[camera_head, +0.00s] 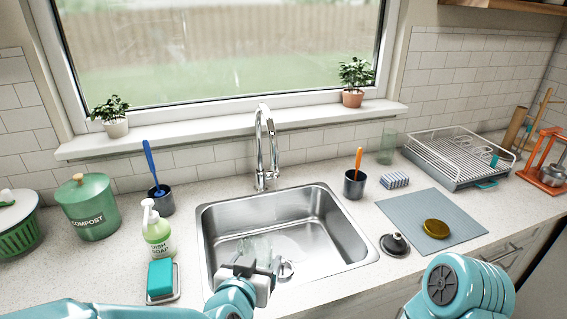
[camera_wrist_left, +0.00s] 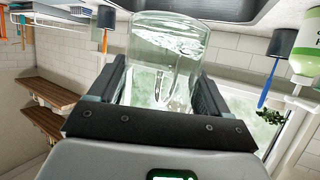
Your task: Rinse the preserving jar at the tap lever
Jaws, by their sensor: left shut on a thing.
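The clear glass preserving jar (camera_head: 258,246) is over the sink basin, in front of the tap. It fills the space between the fingers in the left wrist view (camera_wrist_left: 168,50), where the picture is turned upside down. My left gripper (camera_head: 250,268) is shut on the jar; its two dark fingers also show in the wrist view (camera_wrist_left: 160,88). The chrome tap (camera_head: 265,150) stands behind the sink; its lever is hard to make out. No running stream shows at the spout. Of my right arm only a teal link shows; its gripper is out of view.
The steel sink (camera_head: 355,240) is in the middle. Left are a soap bottle (camera_head: 158,232), a teal sponge (camera_head: 160,278) and a compost bin (camera_head: 88,205).

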